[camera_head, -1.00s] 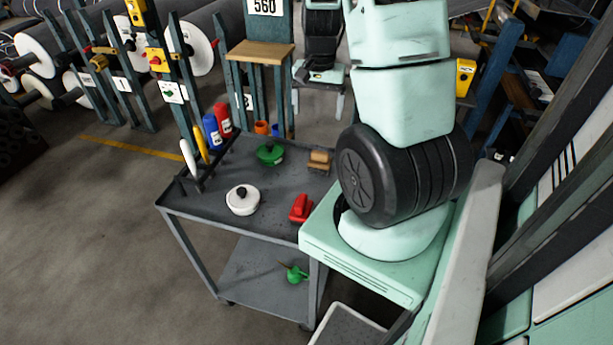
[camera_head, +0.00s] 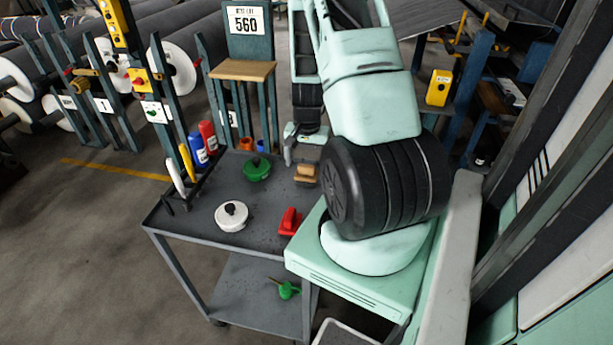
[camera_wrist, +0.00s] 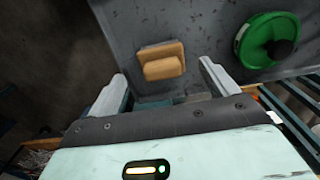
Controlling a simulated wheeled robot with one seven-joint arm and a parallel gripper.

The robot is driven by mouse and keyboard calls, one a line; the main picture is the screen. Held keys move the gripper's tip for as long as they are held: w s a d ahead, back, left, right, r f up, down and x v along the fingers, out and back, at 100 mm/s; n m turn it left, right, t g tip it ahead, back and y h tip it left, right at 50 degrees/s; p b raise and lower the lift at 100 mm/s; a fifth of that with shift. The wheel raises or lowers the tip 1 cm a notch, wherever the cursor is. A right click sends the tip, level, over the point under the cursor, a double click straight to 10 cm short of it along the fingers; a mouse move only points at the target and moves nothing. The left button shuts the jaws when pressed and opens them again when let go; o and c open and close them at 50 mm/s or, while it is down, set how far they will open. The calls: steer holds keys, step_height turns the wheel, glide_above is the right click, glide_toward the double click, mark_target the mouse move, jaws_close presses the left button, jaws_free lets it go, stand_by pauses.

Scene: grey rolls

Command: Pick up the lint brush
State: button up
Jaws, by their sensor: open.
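A tan wooden brush-like block, which I take for the lint brush (camera_head: 305,174), lies on the cart's top tray near the right edge. In the wrist view the same brush (camera_wrist: 162,62) shows a flat base with a smaller raised grip on top. My gripper (camera_wrist: 162,75) is open and empty, with one finger to each side of the brush and apart from it. In the head view my gripper (camera_head: 305,148) hangs above and just behind the brush. The height left between fingers and brush is hard to tell.
On the grey cart (camera_head: 185,226) are a green lidded pot (camera_head: 257,170), also in the wrist view (camera_wrist: 262,42), a white lidded pot (camera_head: 231,217) and a red object (camera_head: 290,222). Blue (camera_head: 198,150) and red (camera_head: 208,136) bottles stand at the back left. A wooden shelf (camera_head: 246,70) is behind.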

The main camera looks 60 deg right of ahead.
mark_target(307, 165)
steer(key=shift+w+d+f+p, duration=0.1)
steer(key=shift+f+p, duration=0.1)
steer(key=shift+f, duration=1.1)
steer(key=shift+w+d+f+p, duration=0.1)
steer(key=shift+f+p, duration=0.05)
steer(key=shift+f, duration=1.15)
steer(key=shift+c, duration=0.3)
steer(key=c, duration=1.1)
steer(key=shift+c, duration=0.2)
steer(key=shift+r, duration=0.1)
steer(key=shift+r, duration=4.95)
